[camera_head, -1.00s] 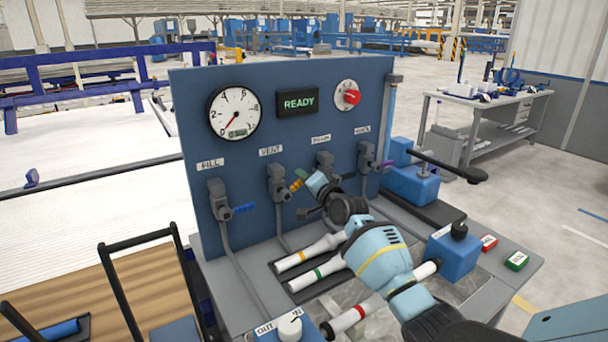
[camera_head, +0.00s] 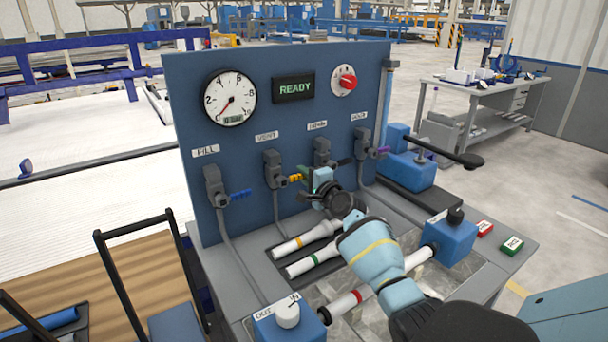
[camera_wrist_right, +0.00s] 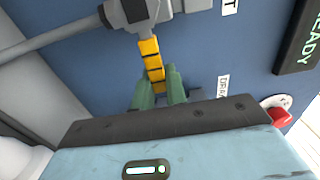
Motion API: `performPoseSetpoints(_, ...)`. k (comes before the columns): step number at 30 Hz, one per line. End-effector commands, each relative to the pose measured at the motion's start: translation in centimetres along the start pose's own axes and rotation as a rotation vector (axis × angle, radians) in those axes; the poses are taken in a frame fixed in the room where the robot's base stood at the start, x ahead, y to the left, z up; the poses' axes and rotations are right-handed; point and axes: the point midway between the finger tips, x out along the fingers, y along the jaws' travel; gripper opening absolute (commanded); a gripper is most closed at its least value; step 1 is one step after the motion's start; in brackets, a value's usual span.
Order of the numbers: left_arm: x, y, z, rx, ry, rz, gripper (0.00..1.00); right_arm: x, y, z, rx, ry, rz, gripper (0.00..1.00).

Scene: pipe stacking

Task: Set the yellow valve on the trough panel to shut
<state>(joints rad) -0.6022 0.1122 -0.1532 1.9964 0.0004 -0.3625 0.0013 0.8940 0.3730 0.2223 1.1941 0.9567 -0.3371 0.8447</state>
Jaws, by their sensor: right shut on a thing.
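The yellow valve (camera_head: 293,179) sits under the VENT label on the blue trough panel (camera_head: 262,135). Its ribbed yellow handle points to the right, roughly level, in the head view. My right gripper (camera_head: 306,179) is shut on the end of this handle. In the right wrist view, the green fingers (camera_wrist_right: 158,92) stand on both sides of the yellow handle (camera_wrist_right: 151,60), and its far end is hidden between them. The grey valve body (camera_wrist_right: 130,12) shows at the top. My left gripper is not in view.
A blue-handled valve (camera_head: 238,195) is at the left, and dark-handled (camera_head: 344,161) and purple-handled (camera_head: 382,150) valves are to the right, close to my gripper. A gauge (camera_head: 230,98) and READY display (camera_head: 294,87) are above. White pipes (camera_head: 312,262) lie on the bench below.

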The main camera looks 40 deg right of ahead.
Motion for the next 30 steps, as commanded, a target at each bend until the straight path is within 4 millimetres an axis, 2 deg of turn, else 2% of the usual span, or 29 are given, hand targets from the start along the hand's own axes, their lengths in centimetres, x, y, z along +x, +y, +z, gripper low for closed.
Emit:
performPoseSetpoints(11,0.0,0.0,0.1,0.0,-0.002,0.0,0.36,0.0,0.3,0.1,0.014,-0.002,0.004,0.0)
performPoseSetpoints(12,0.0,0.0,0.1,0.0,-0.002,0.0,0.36,0.0,0.3,0.1,0.014,-0.003,0.004,0.17)
performPoseSetpoints(16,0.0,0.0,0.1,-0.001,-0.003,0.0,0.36,0.0,0.2,0.1,0.012,-0.002,0.003,0.34)
performPoseSetpoints(26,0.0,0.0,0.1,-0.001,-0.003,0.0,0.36,-0.1,0.1,0.1,0.009,-0.001,0.001,0.35)
performPoseSetpoints(30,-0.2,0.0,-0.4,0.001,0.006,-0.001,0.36,-1.0,0.0,0.1,0.009,-0.002,0.0,0.35)
